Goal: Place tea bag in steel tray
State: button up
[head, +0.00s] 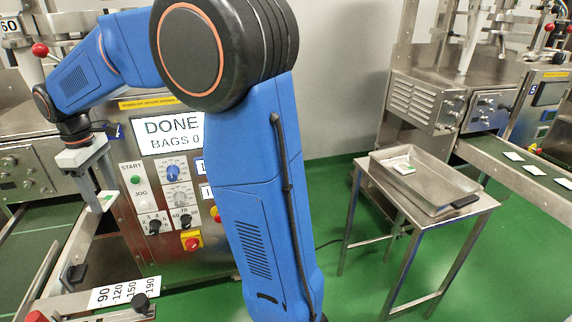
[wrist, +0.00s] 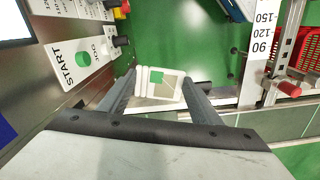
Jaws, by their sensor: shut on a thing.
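My gripper (head: 103,196) is at the left of the head view, in front of the machine panel, pointing down. It is shut on a tea bag (wrist: 158,80), a white packet with a green patch, which sits between the fingertips in the wrist view. The held tea bag also shows as a small pale piece at the fingertips in the head view. The steel tray (head: 455,187) is shallow and rectangular and stands on a small steel table, far to the right of my gripper. Another white tea bag (head: 402,167) with a green mark lies in the tray's far left part.
The machine panel (head: 160,200) beside my gripper reads "DONE BAGS 0" and has knobs and a red stop button (head: 191,240). The small table (head: 481,202) stands on green floor. At far right, a conveyor (head: 560,195) carries several packets. A red basket (wrist: 311,55) shows in the wrist view.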

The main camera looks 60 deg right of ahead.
aim_at(434, 192)
jog(key=k+j+z, duration=0.1)
jog(key=z, duration=0.35)
jog(key=k+z, duration=0.15)
jog(key=z, duration=0.25)
jog(key=k+z, duration=0.1)
jog(key=z, duration=0.35)
jog(key=j+z, duration=0.1)
jog(key=z, duration=2.15)
